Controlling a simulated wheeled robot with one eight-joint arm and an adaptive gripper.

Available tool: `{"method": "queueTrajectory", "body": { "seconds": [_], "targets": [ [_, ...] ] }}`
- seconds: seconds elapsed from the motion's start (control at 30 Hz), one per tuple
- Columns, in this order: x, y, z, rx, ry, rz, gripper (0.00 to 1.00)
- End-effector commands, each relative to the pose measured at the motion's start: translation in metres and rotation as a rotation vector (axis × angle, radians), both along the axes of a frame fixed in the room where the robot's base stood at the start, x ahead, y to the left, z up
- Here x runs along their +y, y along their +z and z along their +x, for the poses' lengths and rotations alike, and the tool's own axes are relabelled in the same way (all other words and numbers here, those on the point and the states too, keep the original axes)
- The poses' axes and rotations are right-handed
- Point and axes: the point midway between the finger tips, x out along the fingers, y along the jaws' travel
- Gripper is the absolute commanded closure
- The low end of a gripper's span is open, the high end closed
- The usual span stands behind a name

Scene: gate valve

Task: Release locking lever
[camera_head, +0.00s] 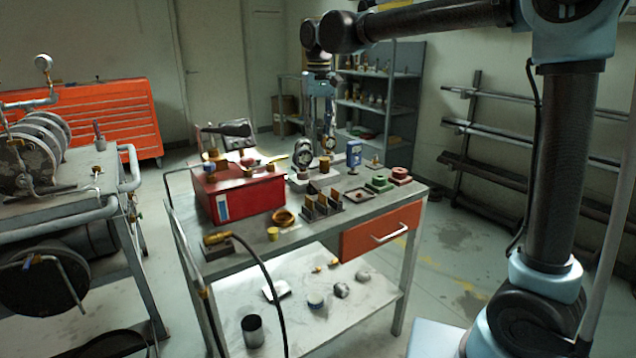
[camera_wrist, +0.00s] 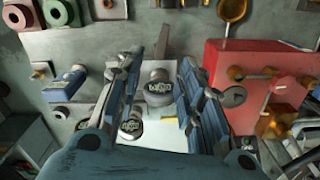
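My gripper (camera_head: 318,135) hangs pointing down over the far side of the grey metal cart (camera_head: 345,222). In the wrist view its two fingers (camera_wrist: 160,72) are apart. A small round-faced device (camera_wrist: 158,92) with a dark label shows in the gap between them, and a second round face (camera_wrist: 132,126) is below it. I cannot tell whether a finger touches either one. In the head view, round dial faces (camera_head: 303,154) show by the gripper. I cannot pick out the locking lever with certainty in either view.
A red box (camera_head: 240,196) with small parts on top stands left of the gripper. A dark slotted holder (camera_head: 322,206), green block (camera_head: 379,184) and pink block (camera_head: 400,175) are on the cart. A bench with flanged pipework (camera_head: 38,150) stands left. Open floor lies right of the cart.

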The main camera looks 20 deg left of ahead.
Motion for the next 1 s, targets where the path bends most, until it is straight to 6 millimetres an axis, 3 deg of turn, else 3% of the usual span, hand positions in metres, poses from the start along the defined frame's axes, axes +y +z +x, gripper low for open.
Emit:
{"method": "queueTrajectory", "body": {
  "seconds": [0.27,1.0],
  "targets": [
    [0.008,-0.016,-0.003,0.001,0.007,-0.002,0.65],
    [0.007,-0.142,-0.003,0.001,0.006,-0.002,0.65]
  ]
}}
